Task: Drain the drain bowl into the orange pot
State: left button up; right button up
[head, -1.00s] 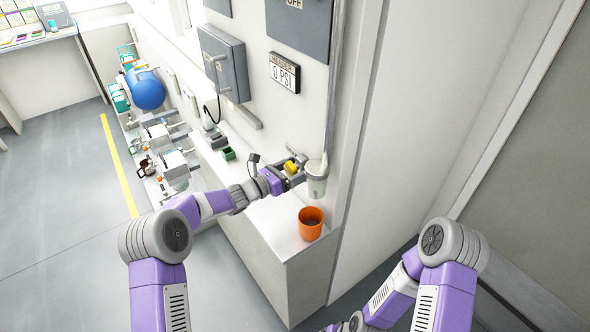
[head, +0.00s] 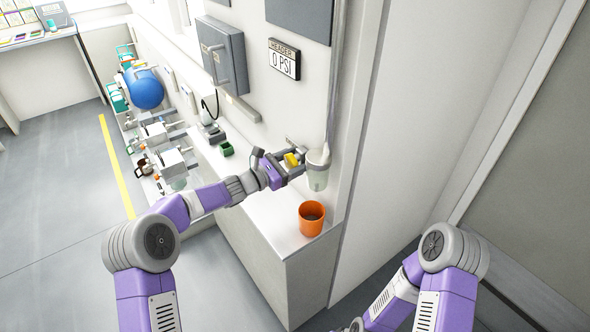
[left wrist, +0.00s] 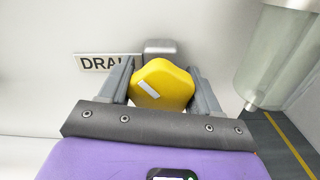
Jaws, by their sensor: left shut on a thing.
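The drain bowl (head: 317,172) is a clear cup on the wall pipe at the counter's right end; its side also shows at the right of the left wrist view (left wrist: 278,58). The orange pot (head: 311,218) stands upright on the counter below it. A yellow handle (left wrist: 162,84) sits by a sign partly reading "DRAI"; it also shows in the head view (head: 291,159). My left gripper (head: 293,165) is shut on this yellow handle, with a finger on each side, just left of the bowl. My right gripper is out of view; only its arm shows.
A gauge display (head: 284,60) above reads 0 PSI. A grey box (head: 221,52) hangs on the wall. The counter left of the pot is clear.

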aim_at(288, 165)
pick_arm(q)
jog(key=shift+f+m+b, duration=0.15)
jog(key=shift+m+b, duration=0.35)
jog(key=shift+m, duration=0.2)
jog(key=o, duration=1)
jog(key=shift+a, duration=0.1)
jog(key=p+v, duration=0.1)
jog(key=v, duration=0.6)
jog(key=shift+s+a, duration=0.15)
